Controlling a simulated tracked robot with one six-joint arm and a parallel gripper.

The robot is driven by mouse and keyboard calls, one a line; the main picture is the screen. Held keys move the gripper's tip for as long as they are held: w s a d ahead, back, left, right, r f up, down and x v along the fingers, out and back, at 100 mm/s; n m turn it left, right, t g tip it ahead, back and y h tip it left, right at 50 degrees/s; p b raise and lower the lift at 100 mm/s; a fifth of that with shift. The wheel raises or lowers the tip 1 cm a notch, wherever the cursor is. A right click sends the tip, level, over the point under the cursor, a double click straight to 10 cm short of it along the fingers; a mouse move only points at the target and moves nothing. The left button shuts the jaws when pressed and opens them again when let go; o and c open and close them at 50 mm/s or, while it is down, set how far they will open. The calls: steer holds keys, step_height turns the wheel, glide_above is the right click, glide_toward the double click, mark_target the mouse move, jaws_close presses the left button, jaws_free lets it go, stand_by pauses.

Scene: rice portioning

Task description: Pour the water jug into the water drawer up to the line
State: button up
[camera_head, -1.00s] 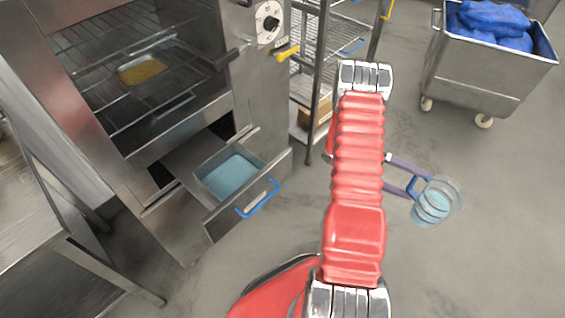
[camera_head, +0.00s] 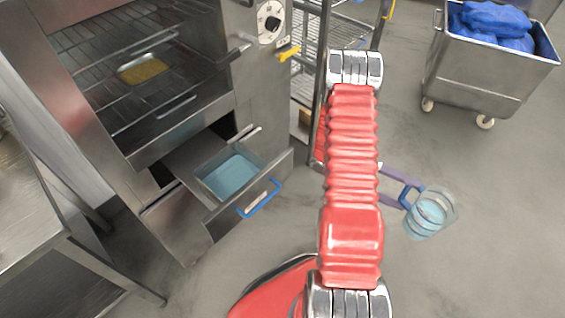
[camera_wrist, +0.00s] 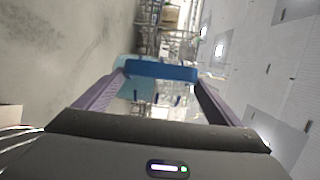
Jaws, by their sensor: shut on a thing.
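The clear water jug (camera_head: 432,214) with pale blue water is at the right in the head view, tilted a little. My gripper (camera_head: 404,190) is shut on its blue handle; in the wrist view the blue handle (camera_wrist: 160,70) lies between the purple finger tips. The jug is in the air to the right of my red arm, apart from the drawer. The open water drawer (camera_head: 211,208) sticks out low from the steel oven, with a blue handle on its front and pale blue water inside. Any fill line is too small to make out.
The oven (camera_head: 170,225) stands at the left with its chamber open and a tray of yellow food (camera_head: 143,71) on a rack. A wire shelf (camera_head: 308,50) stands behind my arm. A steel cart (camera_head: 480,75) with blue bags is at the back right. The right floor is clear.

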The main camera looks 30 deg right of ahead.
steer(key=shift+s+a+r, duration=0.15)
steer(key=shift+a, duration=0.35)
steer(key=shift+s+a+r, duration=0.1)
steer(key=shift+a+r, duration=0.05)
steer(key=shift+a, duration=0.3)
